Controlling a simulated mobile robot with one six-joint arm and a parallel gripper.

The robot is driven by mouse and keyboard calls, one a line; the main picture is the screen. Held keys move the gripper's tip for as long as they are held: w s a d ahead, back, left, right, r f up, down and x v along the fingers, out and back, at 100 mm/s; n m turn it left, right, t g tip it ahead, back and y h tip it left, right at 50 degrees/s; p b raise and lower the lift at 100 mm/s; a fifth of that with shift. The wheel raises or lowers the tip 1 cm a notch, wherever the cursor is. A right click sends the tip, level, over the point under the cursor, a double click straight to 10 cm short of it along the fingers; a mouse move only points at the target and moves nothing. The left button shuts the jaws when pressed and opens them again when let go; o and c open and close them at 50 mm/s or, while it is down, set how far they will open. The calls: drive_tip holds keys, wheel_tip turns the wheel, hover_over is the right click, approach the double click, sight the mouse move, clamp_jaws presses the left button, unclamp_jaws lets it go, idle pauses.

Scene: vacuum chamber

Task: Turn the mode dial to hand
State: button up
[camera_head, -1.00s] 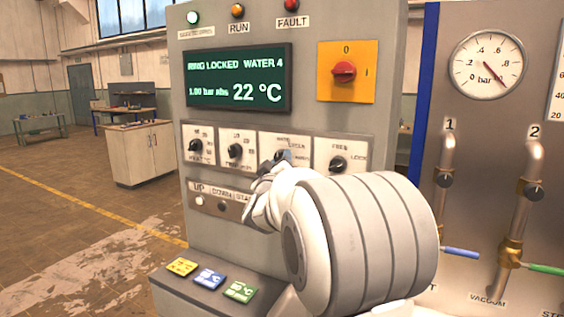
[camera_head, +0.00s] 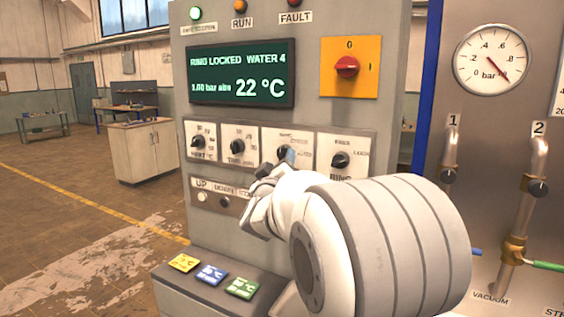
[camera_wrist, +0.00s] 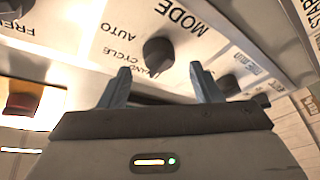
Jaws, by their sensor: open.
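The mode dial (camera_wrist: 158,54) is a dark round knob on a white plate, with MODE, AUTO, CYCLE and HAND printed around it in the wrist view. In the head view the dial (camera_head: 283,152) is the third in a row and is partly hidden by my gripper. My gripper (camera_wrist: 160,69) is open, with one blue-grey finger on each side of the dial's near edge. The fingers do not visibly touch the knob. In the head view my gripper (camera_head: 287,158) is right at the panel. I cannot tell for sure which position the dial's pointer is at.
The ring knob (camera_head: 341,160) is to the right, and two other knobs (camera_head: 237,146) are to the left. A red switch (camera_head: 347,67) is above. A push-button strip (camera_head: 203,197) and colored tiles (camera_head: 241,288) are below. Pipes with valves (camera_head: 513,250) stand at the right.

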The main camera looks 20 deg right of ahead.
drive_tip(key=v, duration=0.5)
drive_tip(key=shift+b, duration=0.4)
drive_tip(key=s+a+f+n+g+y, duration=0.1)
drive_tip(key=s+a+f+g+y, duration=0.15)
drive_tip(key=a+f+y, duration=0.35)
drive_tip(key=s+a+f+n+g+y, duration=0.1)
drive_tip(key=s+a+f+g+y, duration=0.1)
drive_tip(key=s+a+f+y, duration=0.35)
drive_tip(key=s+a+f+m+g+y, duration=0.1)
drive_tip(key=s+a+f+g, duration=0.2)
drive_tip(key=s+f+g, duration=0.2)
drive_tip(key=s+f, duration=0.3)
drive_tip(key=s, duration=0.2)
drive_tip(key=shift+f, duration=0.35)
drive_tip(key=s+f+g, duration=0.1)
drive_tip(key=s, duration=0.2)
drive_tip(key=s+f+m+g, duration=0.1)
drive_tip(key=s+g, duration=0.1)
drive_tip(key=s, duration=0.2)
drive_tip(key=s+f+m+g, duration=0.1)
drive_tip(key=s+f, duration=0.1)
drive_tip(key=s, duration=0.1)
drive_tip(key=shift+s+d+g+h, duration=0.25)
drive_tip(key=shift+d+g, duration=0.1)
drive_tip(key=shift+c, duration=0.4)
